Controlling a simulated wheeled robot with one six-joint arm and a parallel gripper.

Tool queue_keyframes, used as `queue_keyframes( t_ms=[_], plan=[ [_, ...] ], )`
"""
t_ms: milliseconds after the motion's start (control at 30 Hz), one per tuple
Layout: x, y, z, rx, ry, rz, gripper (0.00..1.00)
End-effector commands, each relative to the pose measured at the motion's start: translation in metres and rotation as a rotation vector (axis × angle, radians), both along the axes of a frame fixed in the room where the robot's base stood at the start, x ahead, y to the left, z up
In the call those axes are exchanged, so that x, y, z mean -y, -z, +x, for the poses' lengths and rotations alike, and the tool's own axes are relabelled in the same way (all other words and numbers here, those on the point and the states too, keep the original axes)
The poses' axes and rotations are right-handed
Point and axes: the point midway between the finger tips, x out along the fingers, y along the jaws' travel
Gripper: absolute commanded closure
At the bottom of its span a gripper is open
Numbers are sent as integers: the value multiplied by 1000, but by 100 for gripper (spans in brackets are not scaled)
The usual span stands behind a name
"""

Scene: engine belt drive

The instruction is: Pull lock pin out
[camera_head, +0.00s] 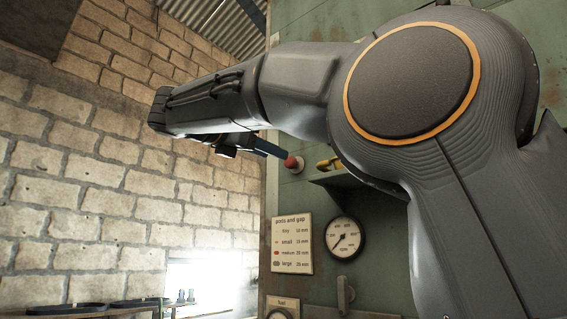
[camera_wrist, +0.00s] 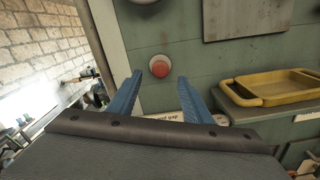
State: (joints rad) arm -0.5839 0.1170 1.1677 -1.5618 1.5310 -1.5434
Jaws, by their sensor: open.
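My gripper (camera_wrist: 158,84) shows in the wrist view as two blue fingers, open and spread, with nothing between them. In the head view the blue fingers (camera_head: 266,147) point right toward the green panel. A round red knob (camera_wrist: 159,66) on a pale round base sits on the panel. In the wrist view it appears just beyond and between the fingertips; in the head view the red knob (camera_head: 290,162) is just right of them. No contact is visible. I see no part that I can clearly name as the lock pin.
A yellow tray (camera_wrist: 268,99) rests on a shelf right of the fingers. Below are a "pods and gap" sign (camera_head: 292,243), a dial gauge (camera_head: 344,237) and a lever (camera_head: 345,293). A brick wall (camera_head: 90,190) stands left. My arm hides part of the panel.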

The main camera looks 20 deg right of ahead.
Motion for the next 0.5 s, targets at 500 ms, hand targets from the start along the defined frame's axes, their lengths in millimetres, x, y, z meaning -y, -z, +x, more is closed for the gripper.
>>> queue_keyframes(
  t_ms=[500],
  plan=[
    [54,1,39,-2,0,3,55]
  ],
)
